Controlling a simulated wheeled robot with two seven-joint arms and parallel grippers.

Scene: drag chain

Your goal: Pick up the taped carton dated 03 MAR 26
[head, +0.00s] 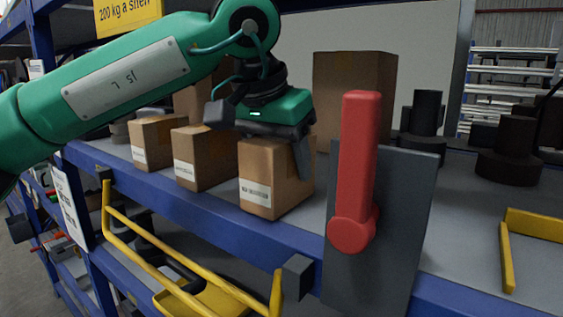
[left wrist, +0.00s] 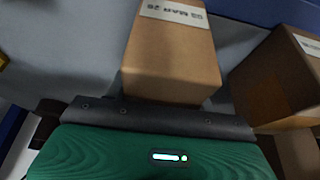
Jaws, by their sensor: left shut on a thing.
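My left gripper (head: 283,150) is over the nearest of three small brown cartons in the head view and is shut on that carton (head: 268,190). One dark finger lies along its right side; the other is hidden. The carton appears upright at shelf level; I cannot tell whether it touches the shelf. Its white front label is too small to read there. In the left wrist view the held carton (left wrist: 172,62) has an upside-down label ending "MAR 26"; the day is not readable. Two similar labelled cartons (head: 195,157) (head: 153,142) stand to its left. My right gripper is out of view.
The cartons are on a grey shelf with a blue front beam (head: 190,207). A red lever (head: 357,170) on a dark plate stands close to the right. A larger carton (head: 350,95) is behind. Black round parts (head: 512,140) and yellow brackets (head: 507,255) lie farther right.

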